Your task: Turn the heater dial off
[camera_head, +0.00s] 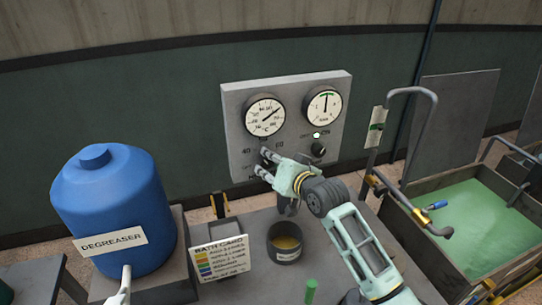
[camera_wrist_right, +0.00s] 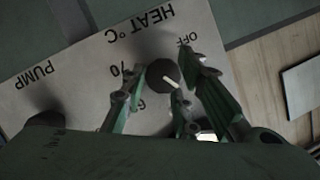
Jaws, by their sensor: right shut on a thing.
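The grey control panel (camera_head: 335,92) stands at the back of the bench with two round gauges above its dials. The dark heater dial (camera_wrist_right: 160,74) shows in the right wrist view under "HEAT °C", with "OFF", "70" and "60" marked around it. Its white pointer is aimed to the lower right in that view, away from "OFF". My right gripper (camera_head: 263,162) is at the panel's lower left, its fingers closed around the dial; they also show in the wrist view (camera_wrist_right: 168,90). In the head view they largely hide the dial.
A second dial marked "PUMP" (camera_wrist_right: 44,119) is beside it, also seen in the head view (camera_head: 318,149). A blue degreaser drum (camera_head: 112,205), a bath card (camera_head: 220,256) and a dark pot (camera_head: 286,232) stand in front. A green bath (camera_head: 470,215) with pipework is at right.

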